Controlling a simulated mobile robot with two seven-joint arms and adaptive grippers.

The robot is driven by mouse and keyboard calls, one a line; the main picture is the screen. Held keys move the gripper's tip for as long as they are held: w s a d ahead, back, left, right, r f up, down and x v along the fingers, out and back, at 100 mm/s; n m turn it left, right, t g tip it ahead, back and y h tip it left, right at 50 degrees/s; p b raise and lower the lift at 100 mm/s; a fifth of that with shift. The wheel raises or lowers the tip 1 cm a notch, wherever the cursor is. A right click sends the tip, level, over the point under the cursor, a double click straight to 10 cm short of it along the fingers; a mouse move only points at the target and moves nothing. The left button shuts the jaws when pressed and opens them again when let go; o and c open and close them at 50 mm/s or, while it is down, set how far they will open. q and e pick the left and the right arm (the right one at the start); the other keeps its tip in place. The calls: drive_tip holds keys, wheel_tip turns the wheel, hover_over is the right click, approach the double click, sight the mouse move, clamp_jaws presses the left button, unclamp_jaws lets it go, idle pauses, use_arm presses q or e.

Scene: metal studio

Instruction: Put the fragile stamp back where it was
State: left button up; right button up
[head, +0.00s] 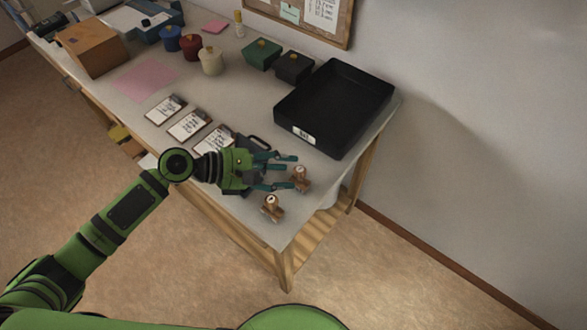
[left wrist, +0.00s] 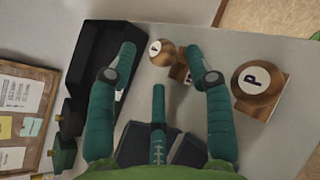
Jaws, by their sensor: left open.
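Two wooden stamps with round knobs stand upright near the table's front right corner. The fragile stamp, marked F (head: 300,178), is the one nearer the black tray; it also shows in the left wrist view (left wrist: 163,54), beyond and between my fingertips, its base partly hidden by one finger. The stamp marked P (head: 271,208) is nearer the front edge and shows right of my fingers in the left wrist view (left wrist: 258,82). My left gripper (head: 288,172) is open and empty, low over the table, pointing at the F stamp. My right gripper is not in view.
A black tray (head: 330,143) with a white label stands behind the stamps. A dark object (left wrist: 190,150) lies partly hidden under my left gripper. Three note cards (head: 188,125) lie to its left; small pots and boxes stand further back.

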use_arm(q)
drive_tip(key=b+v, duration=0.1)
drive_tip(key=v, duration=0.8)
drive_tip(key=shift+f, duration=0.15)
